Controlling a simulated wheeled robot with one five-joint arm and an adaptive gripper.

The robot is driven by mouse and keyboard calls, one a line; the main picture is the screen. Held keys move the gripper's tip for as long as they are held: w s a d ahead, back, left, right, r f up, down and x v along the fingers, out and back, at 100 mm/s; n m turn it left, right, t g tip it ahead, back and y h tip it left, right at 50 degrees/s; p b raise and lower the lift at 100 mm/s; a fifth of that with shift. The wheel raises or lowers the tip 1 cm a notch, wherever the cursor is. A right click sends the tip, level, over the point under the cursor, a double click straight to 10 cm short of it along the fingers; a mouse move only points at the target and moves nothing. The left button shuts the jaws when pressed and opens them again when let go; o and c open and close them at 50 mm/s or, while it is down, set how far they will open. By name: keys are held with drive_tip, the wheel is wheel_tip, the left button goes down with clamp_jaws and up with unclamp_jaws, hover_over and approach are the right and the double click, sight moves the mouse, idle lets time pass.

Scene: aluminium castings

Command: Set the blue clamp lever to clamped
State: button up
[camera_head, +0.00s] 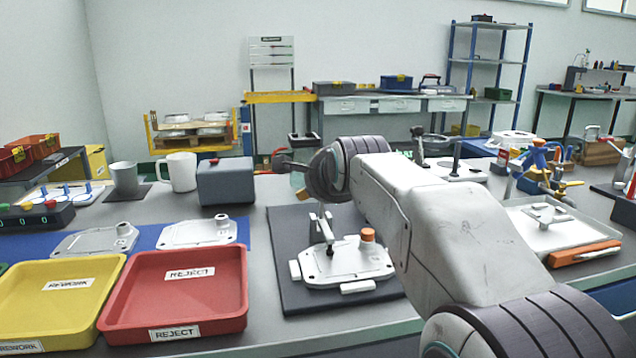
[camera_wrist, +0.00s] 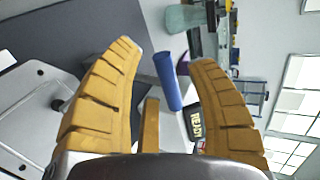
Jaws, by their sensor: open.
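In the wrist view, the blue clamp lever (camera_wrist: 167,80) shows as a blue cylindrical grip between the two tan fingers of my gripper (camera_wrist: 165,56). The fingers are open, with a gap on each side of it. In the head view, my wrist and arm hang over the clamp fixture (camera_head: 290,288), and I cannot make out the blue grip there. A pale casting (camera_head: 345,264) with an orange cap (camera_head: 368,235) lies on the dark fixture plate. A metal clamp arm (camera_head: 322,226) stands over its left part, partly hidden; whether it presses down is unclear.
A red reject tray (camera_head: 175,338) and a yellow rework tray (camera_head: 60,318) stand at the left. Two castings (camera_head: 198,233) lie on the blue mat behind them. A grey box (camera_head: 226,182) stands behind the fixture. A pale tray (camera_head: 525,238) lies right of my arm.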

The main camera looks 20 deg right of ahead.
drive_tip(key=v, duration=1.1)
drive_tip(key=shift+s+a+r, duration=0.1)
drive_tip(key=s+a+n+g+y+p, duration=0.1)
drive_tip(key=s+a+n+g+p, duration=0.2)
drive_tip(key=s+n+p, duration=0.7)
drive_tip(key=s+a+f+n+g+y+p, duration=0.1)
drive_tip(key=s+a+n+g+p, duration=0.3)
drive_tip(key=s+n+p, duration=0.6)
drive_tip(key=shift+s+f+g+p, duration=0.5)
drive_tip(key=shift+g+p, duration=0.6)
drive_tip(key=shift+p, duration=3.05)
drive_tip(key=shift+r, duration=0.2)
